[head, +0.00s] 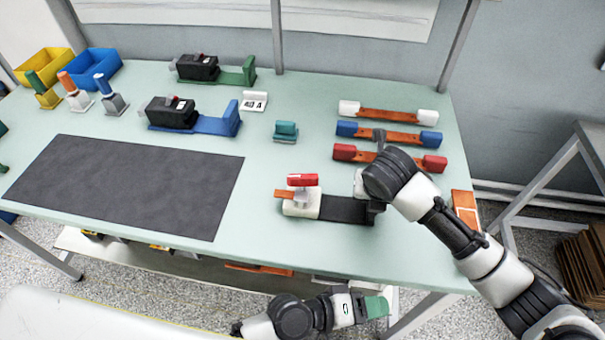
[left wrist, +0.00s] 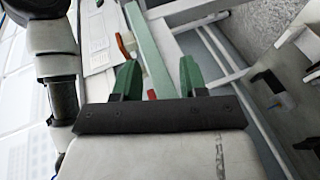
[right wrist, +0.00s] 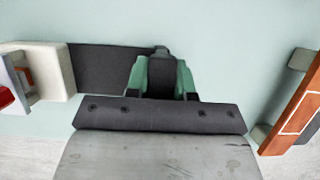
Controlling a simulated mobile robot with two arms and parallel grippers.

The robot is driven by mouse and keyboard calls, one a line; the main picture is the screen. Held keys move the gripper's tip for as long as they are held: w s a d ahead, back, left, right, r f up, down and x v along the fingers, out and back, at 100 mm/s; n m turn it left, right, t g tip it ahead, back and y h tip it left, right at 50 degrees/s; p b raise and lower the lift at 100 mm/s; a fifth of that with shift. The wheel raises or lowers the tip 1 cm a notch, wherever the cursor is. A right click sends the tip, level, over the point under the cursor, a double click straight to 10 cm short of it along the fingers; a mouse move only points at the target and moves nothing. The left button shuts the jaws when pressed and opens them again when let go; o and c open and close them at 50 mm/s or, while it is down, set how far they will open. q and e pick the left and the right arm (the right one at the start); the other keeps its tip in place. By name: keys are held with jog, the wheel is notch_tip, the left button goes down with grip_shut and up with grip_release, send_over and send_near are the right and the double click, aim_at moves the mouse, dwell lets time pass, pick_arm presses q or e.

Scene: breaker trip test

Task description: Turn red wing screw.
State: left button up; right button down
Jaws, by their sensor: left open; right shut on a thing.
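The red wing screw (head: 303,181) sits on top of a white block (head: 302,204) at the left end of a black-based fixture (head: 345,209) on the table. Part of the red screw shows at the left edge of the right wrist view (right wrist: 6,97). My right gripper (right wrist: 164,76) is shut on the black post (right wrist: 160,80) at the fixture's right end; in the head view my arm partly hides it. My left gripper (head: 376,307) is open and empty, low in front of the table edge, apart from the screw; its green fingers show in the left wrist view (left wrist: 160,78).
Bars with white, blue and red ends (head: 390,115) lie behind the fixture. A dark mat (head: 130,185) covers the left front. Breaker units (head: 200,115), screwdrivers and bins (head: 92,68) stand at the back left. An orange framed plate (head: 465,210) lies at the right edge.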

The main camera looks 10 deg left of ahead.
pick_arm(q)
jog(key=w+a+r+m+g+h, duration=0.1)
jog(key=w+a+r+m, duration=0.15)
jog(key=r, duration=0.45)
jog(key=w+a+r+m+g+h, duration=0.1)
jog(key=w+a+r+m+h, duration=0.2)
jog(key=r, duration=0.5)
pick_arm(e)
jog(key=shift+r, duration=0.1)
pick_arm(q)
jog(key=m+y, duration=0.9)
jog(key=m, duration=0.3)
send_near(301, 176)
jog(key=shift+g, duration=0.4)
jog(key=x, duration=1)
jog(key=shift+w+d, duration=0.1)
jog(key=shift+w, duration=0.25)
